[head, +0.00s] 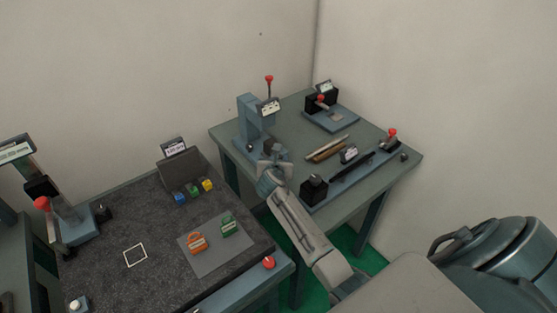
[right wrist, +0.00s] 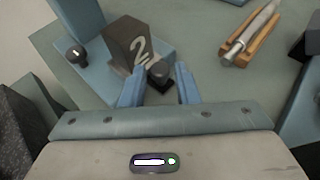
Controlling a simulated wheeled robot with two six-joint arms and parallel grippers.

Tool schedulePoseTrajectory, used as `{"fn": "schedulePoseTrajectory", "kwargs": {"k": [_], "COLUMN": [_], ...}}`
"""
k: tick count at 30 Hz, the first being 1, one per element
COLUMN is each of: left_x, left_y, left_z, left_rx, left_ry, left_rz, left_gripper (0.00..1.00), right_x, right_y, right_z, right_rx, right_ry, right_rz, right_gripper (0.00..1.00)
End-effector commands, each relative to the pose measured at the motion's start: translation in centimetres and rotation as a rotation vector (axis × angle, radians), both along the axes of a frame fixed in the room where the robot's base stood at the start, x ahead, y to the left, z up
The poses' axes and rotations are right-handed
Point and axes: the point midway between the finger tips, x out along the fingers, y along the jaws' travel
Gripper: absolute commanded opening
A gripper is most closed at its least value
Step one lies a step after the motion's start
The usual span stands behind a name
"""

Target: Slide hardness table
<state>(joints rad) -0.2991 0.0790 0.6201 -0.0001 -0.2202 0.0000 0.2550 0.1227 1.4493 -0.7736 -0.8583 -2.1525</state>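The hardness tester, a blue column (head: 248,118) with a red-knobbed lever (head: 269,79), stands at the left of the far table. At its foot, the right wrist view shows a dark block marked 2 (right wrist: 135,42) on a blue base (right wrist: 95,62). A black knob (right wrist: 159,74) sticks out from the block's front. My right gripper (head: 273,161) is at this block. In the right wrist view its fingers (right wrist: 157,86) are open, one on each side of the knob; I cannot tell whether they touch it. In the head view the gripper partly hides the block and knob. My left gripper is out of view.
A dark mat (head: 120,225) with coloured blocks lies on the nearer table.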

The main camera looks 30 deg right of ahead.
Motion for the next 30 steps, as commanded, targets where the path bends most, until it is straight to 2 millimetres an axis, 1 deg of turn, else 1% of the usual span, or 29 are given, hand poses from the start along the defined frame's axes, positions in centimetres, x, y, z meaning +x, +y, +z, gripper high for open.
{"fn": "schedulePoseTrajectory", "kwargs": {"k": [1, 2, 3, 4, 8, 10, 15, 19, 28, 29, 30], "left_x": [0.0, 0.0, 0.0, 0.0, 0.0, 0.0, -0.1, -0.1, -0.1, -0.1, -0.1], "left_y": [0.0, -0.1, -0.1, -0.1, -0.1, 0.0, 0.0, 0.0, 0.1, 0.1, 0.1], "left_z": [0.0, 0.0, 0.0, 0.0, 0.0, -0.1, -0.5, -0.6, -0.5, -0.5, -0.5], "left_rx": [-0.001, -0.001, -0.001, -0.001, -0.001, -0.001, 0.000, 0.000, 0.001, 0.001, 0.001], "left_ry": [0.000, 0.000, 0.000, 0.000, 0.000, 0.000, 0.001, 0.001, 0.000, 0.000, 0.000], "left_rz": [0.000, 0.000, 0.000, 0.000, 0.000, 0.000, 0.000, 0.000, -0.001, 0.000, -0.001], "left_gripper": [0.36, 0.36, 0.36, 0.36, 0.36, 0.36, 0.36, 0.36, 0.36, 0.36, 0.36], "right_x": [0.0, 0.0, 0.0, 0.0, 0.0, 0.3, 2.7, 4.0, 4.3, 4.3, 4.3], "right_y": [0.0, 0.0, 0.0, 0.0, 0.0, 0.1, 0.3, 0.4, 0.4, 0.4, 0.4], "right_z": [0.0, 0.0, 0.0, 0.0, 0.0, 0.0, 0.0, 0.0, 0.2, 0.2, 0.2], "right_rx": [0.000, 0.000, 0.000, 0.000, 0.000, 0.001, 0.001, 0.002, 0.002, 0.002, 0.002], "right_ry": [0.000, 0.000, 0.000, 0.000, 0.000, -0.001, -0.002, -0.002, -0.004, -0.004, -0.004], "right_rz": [0.000, 0.000, 0.000, 0.000, 0.000, 0.000, 0.000, 0.001, 0.003, 0.003, 0.002], "right_gripper": [0.18, 0.12, 0.04, 0.00, 0.00, 0.00, 0.00, 0.00, 0.00, 0.23, 0.31]}}
